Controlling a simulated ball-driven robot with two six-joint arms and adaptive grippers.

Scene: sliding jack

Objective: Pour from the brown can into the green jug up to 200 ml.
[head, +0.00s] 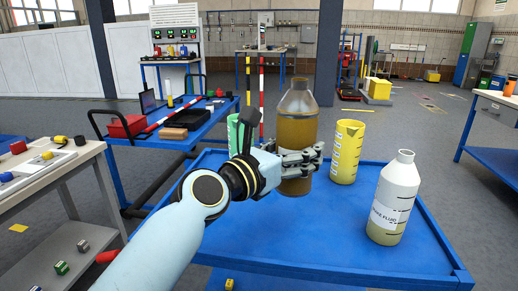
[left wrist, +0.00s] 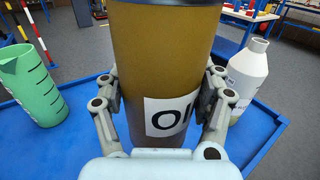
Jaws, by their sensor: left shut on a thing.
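The brown can (head: 297,122), tall with a grey shoulder and cap, stands upright over the blue tray table. My left gripper (head: 302,160) is shut around its lower half. The left wrist view shows the can (left wrist: 165,60) between both fingers, with part of a white label facing the palm. I cannot tell whether its base touches the table. The green jug (head: 234,136) is left of the can, mostly hidden behind my left arm. In the left wrist view the green jug (left wrist: 32,88) stands clear at the left, apart from the gripper, with dark level marks. My right gripper is not in view.
A yellow jug (head: 346,153) stands just right of the can. A white labelled bottle (head: 393,200) stands nearer at the right; it also shows in the left wrist view (left wrist: 247,75). The blue table (head: 320,235) is bare at the front, with a raised rim.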

